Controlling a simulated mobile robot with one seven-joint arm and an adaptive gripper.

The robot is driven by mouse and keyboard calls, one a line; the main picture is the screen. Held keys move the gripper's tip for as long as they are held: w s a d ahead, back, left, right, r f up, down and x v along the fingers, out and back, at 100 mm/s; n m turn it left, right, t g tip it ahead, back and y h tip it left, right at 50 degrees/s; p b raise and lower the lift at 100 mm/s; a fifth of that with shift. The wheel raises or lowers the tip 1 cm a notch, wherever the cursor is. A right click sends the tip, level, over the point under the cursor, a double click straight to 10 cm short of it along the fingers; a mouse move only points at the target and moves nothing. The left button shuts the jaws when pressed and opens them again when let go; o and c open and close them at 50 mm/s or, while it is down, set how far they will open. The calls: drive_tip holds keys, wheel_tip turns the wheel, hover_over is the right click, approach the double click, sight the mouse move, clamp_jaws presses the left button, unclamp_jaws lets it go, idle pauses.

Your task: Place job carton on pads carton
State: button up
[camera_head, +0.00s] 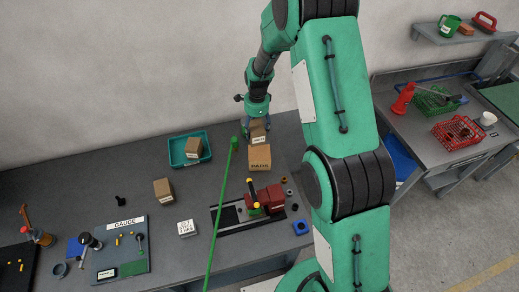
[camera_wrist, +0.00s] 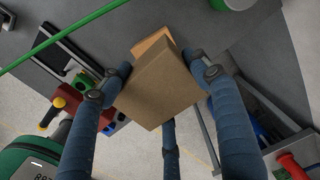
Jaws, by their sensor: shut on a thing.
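The job carton (camera_head: 258,134), a small brown box with a pale label, is held in my gripper (camera_head: 257,122). In the wrist view the carton (camera_wrist: 160,90) sits between the blue fingers of my gripper (camera_wrist: 158,78), which are shut on its sides. The pads carton (camera_head: 259,158), a brown box marked PADS, stands on the grey bench (camera_head: 110,180). In the head view the job carton shows just above and behind the pads carton's top. In the wrist view part of the pads carton (camera_wrist: 150,41) shows past the held carton. I cannot tell whether they touch.
A red vise (camera_head: 270,197) stands in front of the pads carton, with a tall green rod (camera_head: 222,210) to its left. A teal tray (camera_head: 179,161) with a carton (camera_head: 193,148) and another carton (camera_head: 163,191) lie left. Bare bench lies between them.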

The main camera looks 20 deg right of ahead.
drive_tip(key=shift+s+d+r, duration=0.2)
drive_tip(key=shift+s+d, duration=0.3)
drive_tip(key=shift+d, duration=0.15)
drive_tip(key=shift+f, duration=0.1)
drive_tip(key=p, duration=0.1)
hover_over(259, 152)
drive_tip(key=shift+w+d+f, duration=0.1)
drive_tip(key=shift+f, duration=2.75)
drive_tip(key=shift+f+p, duration=0.35)
drive_tip(key=shift+f, duration=1.75)
drive_tip(key=o, duration=1.9)
drive_tip(key=shift+f, duration=0.1)
